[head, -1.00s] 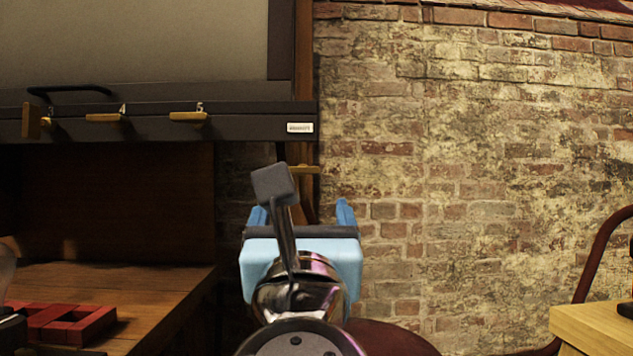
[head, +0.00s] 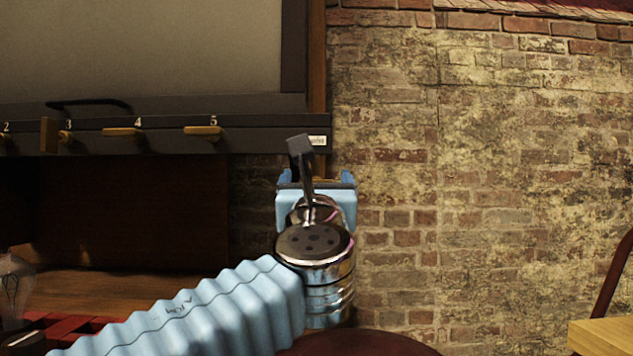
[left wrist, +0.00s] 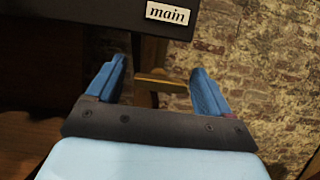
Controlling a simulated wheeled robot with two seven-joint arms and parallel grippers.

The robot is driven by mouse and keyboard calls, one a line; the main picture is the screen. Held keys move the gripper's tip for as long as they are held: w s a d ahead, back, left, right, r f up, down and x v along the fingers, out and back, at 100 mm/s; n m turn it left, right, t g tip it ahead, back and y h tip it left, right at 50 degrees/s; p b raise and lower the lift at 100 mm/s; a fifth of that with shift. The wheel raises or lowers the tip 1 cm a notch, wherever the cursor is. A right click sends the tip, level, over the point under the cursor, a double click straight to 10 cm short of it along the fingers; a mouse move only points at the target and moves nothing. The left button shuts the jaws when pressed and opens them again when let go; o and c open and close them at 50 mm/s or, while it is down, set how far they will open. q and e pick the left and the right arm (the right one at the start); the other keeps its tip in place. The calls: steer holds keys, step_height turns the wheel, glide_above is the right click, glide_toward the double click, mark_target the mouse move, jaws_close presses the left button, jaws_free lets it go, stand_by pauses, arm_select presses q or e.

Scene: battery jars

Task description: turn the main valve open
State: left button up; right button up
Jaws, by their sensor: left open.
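The main valve's brass handle (left wrist: 165,82) lies about level in the left wrist view, below a white label reading "main" (left wrist: 167,14). My left gripper (left wrist: 158,78) is open, with one blue finger at each end of the handle in that picture. I cannot tell whether the fingers reach around it or are still short of it. In the head view my left gripper (head: 316,177) is just under the label (head: 317,140) at the panel's right end, and hides most of the handle. My right gripper is not in view.
Brass levers numbered 4 (head: 122,132) and 5 (head: 203,131) line the dark panel (head: 262,138), with more to the left. A glass bulb jar (head: 14,290) and red blocks (head: 70,326) are at lower left. A brick wall (head: 480,180) fills the right.

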arm_select(q)
steer(key=shift+c, duration=0.5)
steer(key=c, duration=0.9)
steer(key=shift+c, duration=0.2)
steer(key=shift+f+n, duration=0.1)
steer(key=shift+n, duration=0.2)
steer(key=n+y, duration=0.2)
steer(key=n, duration=0.1)
steer(key=shift+d+n, duration=0.1)
steer(key=shift+n, duration=0.2)
steer(key=shift+n+g+y+p, duration=0.35)
steer(key=shift+n+y, duration=0.35)
steer(key=shift+n, duration=0.65)
steer(key=shift+n+g+y+p, duration=0.3)
steer(key=shift+n+y, duration=0.4)
steer(key=shift+n, duration=0.65)
steer(key=shift+f+n, duration=0.1)
steer(key=shift+n, duration=0.2)
